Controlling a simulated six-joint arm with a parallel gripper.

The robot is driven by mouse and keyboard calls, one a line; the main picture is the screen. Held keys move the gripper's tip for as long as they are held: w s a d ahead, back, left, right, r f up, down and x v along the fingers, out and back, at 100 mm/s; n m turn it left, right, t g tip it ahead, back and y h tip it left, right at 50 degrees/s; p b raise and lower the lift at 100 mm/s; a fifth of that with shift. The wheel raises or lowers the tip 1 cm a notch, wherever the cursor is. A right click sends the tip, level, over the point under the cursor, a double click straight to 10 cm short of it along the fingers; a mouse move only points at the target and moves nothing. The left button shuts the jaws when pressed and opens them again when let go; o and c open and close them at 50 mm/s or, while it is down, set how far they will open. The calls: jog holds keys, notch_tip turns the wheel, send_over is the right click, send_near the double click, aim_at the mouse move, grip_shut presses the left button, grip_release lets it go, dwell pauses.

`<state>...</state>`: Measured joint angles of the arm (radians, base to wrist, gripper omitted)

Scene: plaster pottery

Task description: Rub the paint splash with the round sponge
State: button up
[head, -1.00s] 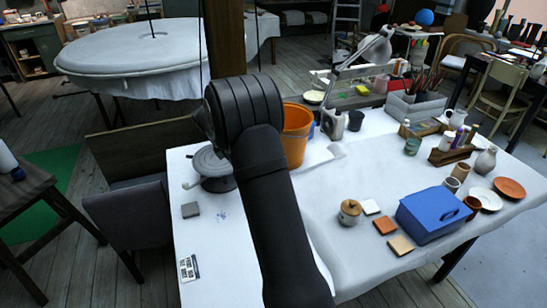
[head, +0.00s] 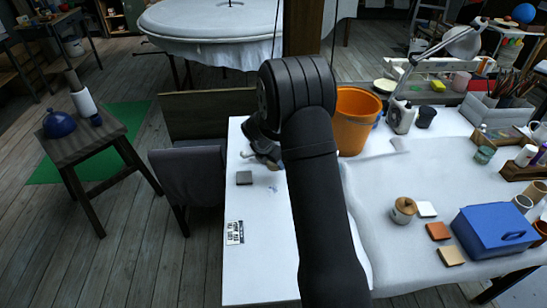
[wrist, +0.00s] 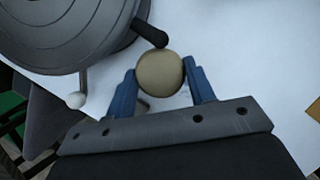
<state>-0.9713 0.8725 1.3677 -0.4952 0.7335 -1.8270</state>
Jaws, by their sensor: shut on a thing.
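The round sponge (wrist: 160,73), a beige ball, is between the blue fingers of my gripper (wrist: 161,77) in the wrist view. My gripper is shut on it. In the head view my gripper (head: 264,151) is beside the grey turntable at the table's far left, partly covering it. I cannot make out the sponge there. The paint splash (head: 273,189) is a small faint bluish mark on the white table, nearer the front than my gripper and just left of my arm. In the wrist view it is not clearly visible.
The grey turntable (wrist: 55,32) is close to the sponge's left in the wrist view. A grey block (head: 244,179) lies left of the splash, with a printed card (head: 235,232) nearer the front. An orange bucket (head: 356,121) stands right of my arm.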

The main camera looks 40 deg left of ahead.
aim_at(273, 180)
notch_tip(273, 180, down, 6)
jog(key=shift+f, duration=0.25)
jog(key=shift+s+d+f, duration=0.1)
jog(key=shift+s+d, duration=2.3)
jog(key=shift+w+a, duration=2.45)
jog(key=shift+r, duration=4)
jog(key=shift+r, duration=0.1)
